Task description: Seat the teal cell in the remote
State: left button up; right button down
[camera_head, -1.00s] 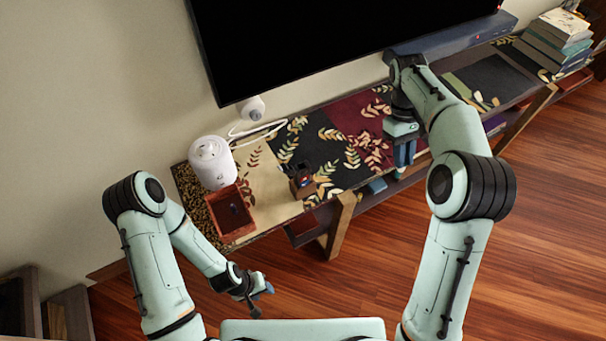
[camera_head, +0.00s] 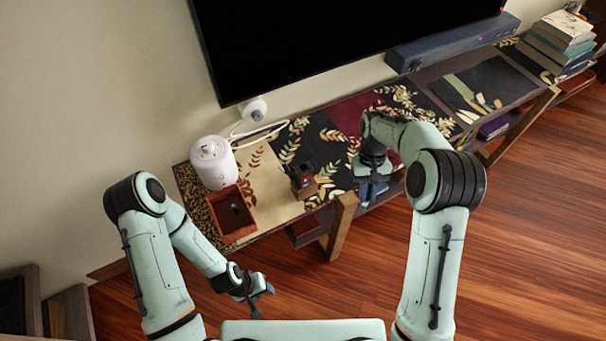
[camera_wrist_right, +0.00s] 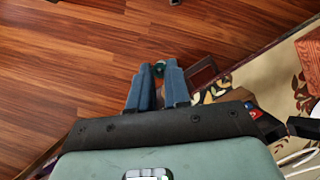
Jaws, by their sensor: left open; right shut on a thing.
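My right gripper (camera_head: 372,194) points down at the front edge of the console, right of the small wooden holder. In the right wrist view its two blue fingers (camera_wrist_right: 158,82) are closed on a small teal thing, which looks like the teal cell (camera_wrist_right: 158,69), showing at the fingertips. The cell cannot be made out in the head view. My left gripper (camera_head: 264,299) is open and empty, low over the floor in front of the console. I cannot identify the remote for certain; a small dark thing (camera_head: 236,209) lies in the reddish tray.
The reddish tray (camera_head: 219,226) sits at the console's left end, beside a white rounded appliance (camera_head: 213,163) with a cable. The wooden holder (camera_head: 305,191) contains dark items. A large screen (camera_head: 330,40) hangs behind.

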aim_at(303, 175)
jog(key=u, duration=1)
jog(key=l+u, duration=0.25)
jog(key=u, duration=0.25)
jog(key=k+l+u, duration=0.15)
jog(key=u, duration=0.35)
jog(key=k+l, duration=0.45)
jog(key=l, duration=0.3)
jog(key=i+l, duration=0.1)
jog(key=i, duration=0.25)
